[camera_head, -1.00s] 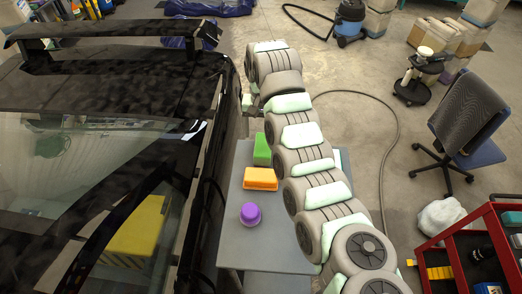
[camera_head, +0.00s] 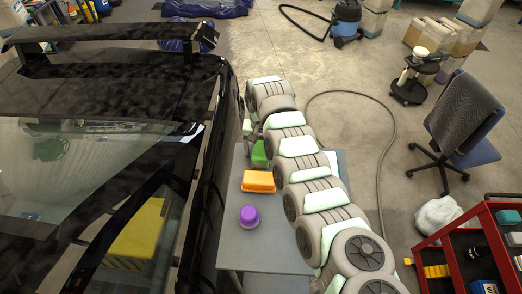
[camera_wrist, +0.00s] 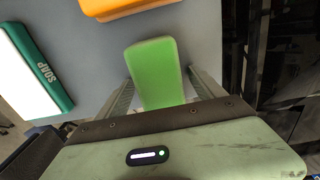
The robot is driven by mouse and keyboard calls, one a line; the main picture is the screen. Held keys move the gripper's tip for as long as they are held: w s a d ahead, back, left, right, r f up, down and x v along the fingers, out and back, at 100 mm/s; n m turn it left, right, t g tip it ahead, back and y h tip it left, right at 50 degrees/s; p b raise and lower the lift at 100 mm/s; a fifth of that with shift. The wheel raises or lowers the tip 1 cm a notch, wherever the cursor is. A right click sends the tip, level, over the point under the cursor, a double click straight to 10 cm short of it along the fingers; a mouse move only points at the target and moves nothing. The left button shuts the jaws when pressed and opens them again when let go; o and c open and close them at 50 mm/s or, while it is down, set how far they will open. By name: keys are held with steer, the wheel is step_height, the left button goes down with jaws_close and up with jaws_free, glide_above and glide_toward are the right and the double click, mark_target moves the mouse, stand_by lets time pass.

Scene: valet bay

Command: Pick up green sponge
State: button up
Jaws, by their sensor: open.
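The green sponge (camera_head: 259,154) lies on the grey table beside my arm in the head view, partly hidden by the arm. In the wrist view the green sponge (camera_wrist: 156,70) shows as an upright rectangle in the picture, its lower end between the two fingers of my gripper (camera_wrist: 160,88). The fingers stand on either side of it, with a gap visible at the sides. The gripper is open. The sponge's lowest part is hidden behind my gripper body.
An orange block (camera_head: 258,181) and a purple round thing (camera_head: 249,216) sit on the grey table (camera_head: 250,250). A white and green soap box (camera_wrist: 38,70) lies left of the sponge in the wrist view. The black car (camera_head: 150,90) stands close along the table's left side.

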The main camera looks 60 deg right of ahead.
mark_target(261, 146)
steer(key=c, duration=1.6)
steer(key=shift+r, duration=0.1)
step_height(261, 146, up, 20)
steer(key=shift+f+b, duration=0.1)
steer(key=shift+b, duration=1.15)
